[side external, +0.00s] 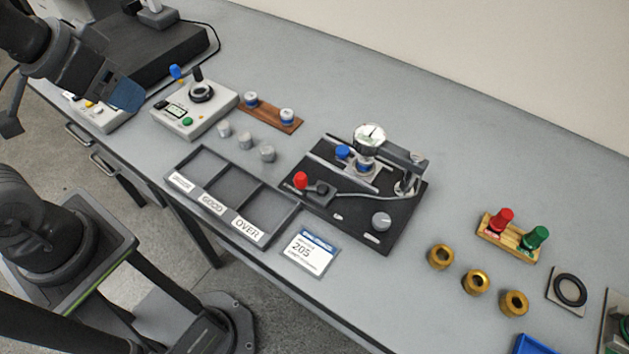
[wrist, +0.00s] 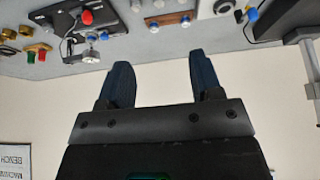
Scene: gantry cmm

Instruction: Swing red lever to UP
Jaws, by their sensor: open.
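The red lever knob (side external: 300,180) sits at the left front of a black gauge fixture (side external: 385,235) in the middle of the bench. A grey arm runs from near it toward the dial gauge (side external: 369,138). In the wrist view the red knob (wrist: 87,17) shows upside down at the upper left. My gripper (wrist: 165,75) is open and empty, with two blue fingers apart. In the side view my gripper (side external: 125,92) is at the upper left, above the bench and well away from the lever. The lever's UP marking is not readable.
A three-part sorting tray (side external: 262,190) lies left of the fixture, with a label card (side external: 310,254) in front. Several grey cylinders stand behind the tray. A control box (side external: 195,108) is at left. Brass rings (side external: 476,281) and a red-green plug stand (side external: 510,240) are at right.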

